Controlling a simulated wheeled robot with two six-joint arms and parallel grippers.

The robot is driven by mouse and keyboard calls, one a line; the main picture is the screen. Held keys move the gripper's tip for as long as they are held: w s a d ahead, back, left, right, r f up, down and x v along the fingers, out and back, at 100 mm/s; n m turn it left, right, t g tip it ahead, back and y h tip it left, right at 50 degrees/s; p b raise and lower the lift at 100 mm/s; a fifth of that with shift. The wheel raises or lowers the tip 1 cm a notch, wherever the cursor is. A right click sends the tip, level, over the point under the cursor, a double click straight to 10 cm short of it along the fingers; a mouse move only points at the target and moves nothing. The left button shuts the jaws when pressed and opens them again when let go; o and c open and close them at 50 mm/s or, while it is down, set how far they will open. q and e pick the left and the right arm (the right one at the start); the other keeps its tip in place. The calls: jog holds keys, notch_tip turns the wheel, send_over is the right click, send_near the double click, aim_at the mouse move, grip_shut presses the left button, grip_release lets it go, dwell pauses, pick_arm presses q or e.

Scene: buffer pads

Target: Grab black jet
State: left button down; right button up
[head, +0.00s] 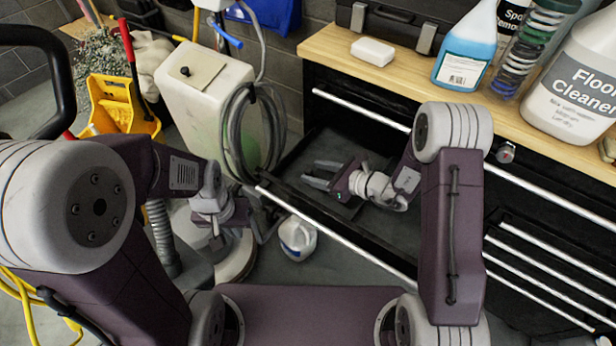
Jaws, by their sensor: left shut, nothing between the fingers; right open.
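The open black drawer (385,235) of the workbench holds dark, flat surfaces (345,145). I cannot tell whether one of them is the black jet; no item is clearly recognisable as it. My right gripper (318,175) is open, with its two fingers pointing left over the drawer's left part. Nothing shows between its fingers. My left gripper (266,228) is shut and empty, outside the drawer, below the left end of its silver handle bar. My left arm partly hides it, so I cannot tell whether it touches the drawer.
The wooden benchtop (425,82) bears a white soap bar (372,51), a blue bottle (465,50), a clear container of stacked discs (527,50) and a floor cleaner jug (575,85). A white jug (298,238) stands on the floor below the drawer. A yellow mop bucket (115,105) stands left.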

jog(key=shift+w, duration=0.1)
grip_shut()
notch_tip(320, 180, up, 4)
jog(key=shift+r+p, duration=0.25)
jog(key=shift+p, duration=0.7)
jog(key=a+r+p+v, duration=0.1)
jog(key=p+v, duration=0.1)
jog(key=v, duration=1.1)
jog(key=shift+s+r+p, duration=0.2)
jog(key=shift+s+p, duration=0.1)
